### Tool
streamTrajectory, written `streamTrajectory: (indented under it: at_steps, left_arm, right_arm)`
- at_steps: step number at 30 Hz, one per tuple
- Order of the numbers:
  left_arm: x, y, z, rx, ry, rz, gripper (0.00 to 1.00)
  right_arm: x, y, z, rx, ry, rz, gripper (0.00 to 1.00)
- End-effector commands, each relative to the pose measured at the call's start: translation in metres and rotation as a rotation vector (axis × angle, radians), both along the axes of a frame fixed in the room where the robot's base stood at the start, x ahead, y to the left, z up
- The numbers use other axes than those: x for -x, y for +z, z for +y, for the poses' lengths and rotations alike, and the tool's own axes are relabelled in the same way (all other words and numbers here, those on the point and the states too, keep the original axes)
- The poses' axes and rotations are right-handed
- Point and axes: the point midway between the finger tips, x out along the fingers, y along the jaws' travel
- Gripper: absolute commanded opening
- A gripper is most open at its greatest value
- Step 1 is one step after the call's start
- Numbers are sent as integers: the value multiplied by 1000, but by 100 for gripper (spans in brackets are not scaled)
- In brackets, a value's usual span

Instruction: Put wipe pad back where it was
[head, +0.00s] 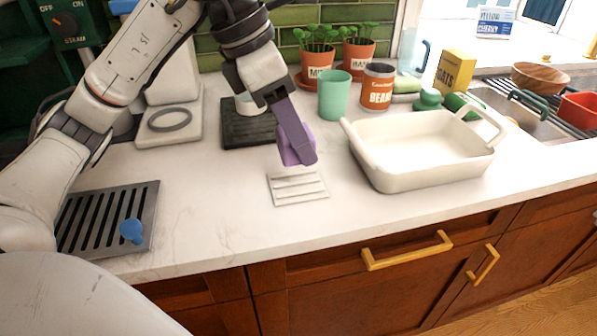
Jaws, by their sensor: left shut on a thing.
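My left gripper (298,150) reaches in from the upper left and points down over the counter. It is shut on a small purple pad (287,150), which looks like the wipe pad. The gripper's own dark purple finger covers much of it. The pad is just above and behind a flat white ribbed piece (298,189) on the counter. I cannot tell whether the pad touches the counter. My right gripper is not in view.
A white baking dish (423,177) stands to the right. A green cup (335,95), a beans can (377,88) and potted plants (317,62) stand behind. A black tray (240,139) lies at the left, and a slotted drip grate (85,215) with a blue knob (132,231) lies at the front left.

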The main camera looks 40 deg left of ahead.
Motion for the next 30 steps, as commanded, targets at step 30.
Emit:
streamTrajectory:
  at_steps: [30]
  left_arm:
    - [0,-59,0,0,-1,-1,65]
  right_arm:
    - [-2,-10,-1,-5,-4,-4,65]
